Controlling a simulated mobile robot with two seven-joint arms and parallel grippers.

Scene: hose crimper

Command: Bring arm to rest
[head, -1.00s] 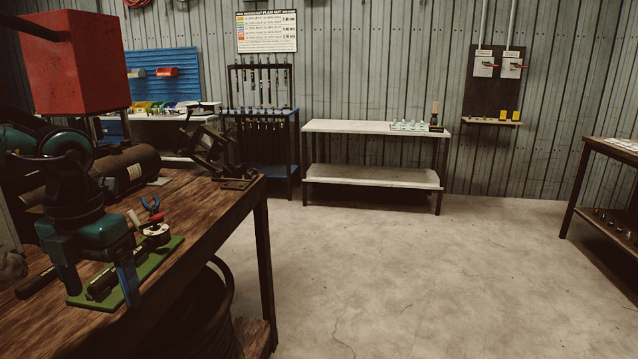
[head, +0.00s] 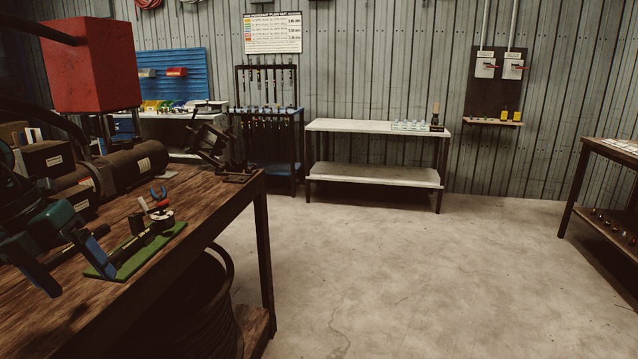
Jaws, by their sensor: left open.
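My left gripper (head: 77,278) is at the left edge of the head view, over the front left of the wooden workbench (head: 95,315). Its two fingers are apart, with nothing visible between them. The fingertips are left of a green mat (head: 150,253), and one finger overlaps the mat's left end in the picture. I cannot tell whether it touches. On the mat are a dark cylindrical piece and a round white-faced item (head: 161,215). My right gripper is not in view.
A red box-shaped machine head (head: 90,66) rises above the bench's back left. A dark clamp-like device (head: 215,150) stands at the bench's far corner. A coiled hose (head: 195,318) sits below. A white-topped table (head: 365,126) stands by the wall. The concrete floor (head: 400,270) is clear.

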